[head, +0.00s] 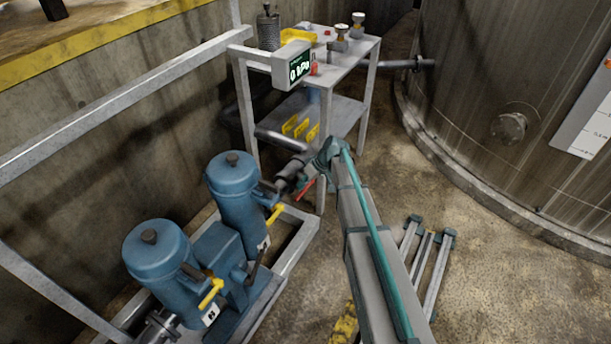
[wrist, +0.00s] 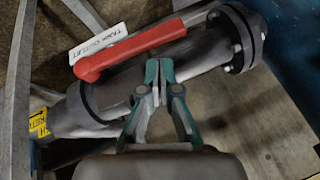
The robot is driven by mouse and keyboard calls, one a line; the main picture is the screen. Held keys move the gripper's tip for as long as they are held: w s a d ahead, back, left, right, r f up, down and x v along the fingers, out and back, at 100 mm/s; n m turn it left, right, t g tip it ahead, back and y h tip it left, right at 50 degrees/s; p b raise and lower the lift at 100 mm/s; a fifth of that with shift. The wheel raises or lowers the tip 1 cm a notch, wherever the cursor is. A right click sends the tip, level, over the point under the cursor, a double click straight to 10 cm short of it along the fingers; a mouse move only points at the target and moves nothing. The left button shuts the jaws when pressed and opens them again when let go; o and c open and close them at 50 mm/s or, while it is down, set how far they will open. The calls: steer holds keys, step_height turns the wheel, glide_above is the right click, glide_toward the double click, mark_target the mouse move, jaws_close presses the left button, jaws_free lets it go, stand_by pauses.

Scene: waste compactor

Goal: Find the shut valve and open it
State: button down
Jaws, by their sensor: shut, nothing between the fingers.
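A red lever handle (wrist: 132,50) lies along a dark pipe (wrist: 205,62) in the wrist view, roughly in line with it. Red also shows in the head view (head: 306,187) beside my wrist. A white tag (wrist: 98,44) with upside-down print is behind the lever. My gripper (wrist: 157,66) is shut and empty over the pipe, its tips just below the lever's middle; I cannot tell whether they touch. Two yellow levers, one at the rear (head: 275,213) and one at the front (head: 211,293), sit by the blue canisters in the head view.
Two blue canisters, rear (head: 234,190) and front (head: 160,262), stand on a framed skid at left. A metal cart (head: 345,110) with a display box (head: 291,66) stands behind. A large tank (head: 500,90) fills the right.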

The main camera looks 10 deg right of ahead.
steer(key=shift+w+d+r+p, duration=0.3)
steer(key=shift+w+d+r, duration=0.2)
steer(key=shift+w+r, duration=0.35)
steer(key=shift+w+d+r+p, duration=0.3)
steer(key=shift+w+d+r, duration=0.3)
steer(key=shift+w, duration=0.3)
steer(key=shift+w+d+r, duration=0.1)
steer(key=shift+d+r, duration=0.1)
steer(key=shift+r, duration=0.15)
steer(key=shift+w+d+r, duration=0.2)
steer(key=shift+w, duration=0.1)
steer(key=shift+w+d+r+p, duration=0.15)
steer(key=shift+d+r+p, duration=0.15)
steer(key=shift+d+r, duration=0.1)
steer(key=w+d+r+p, duration=0.1)
steer(key=w+d+r, duration=0.1)
steer(key=w+r, duration=0.1)
steer(key=shift+d, duration=0.15)
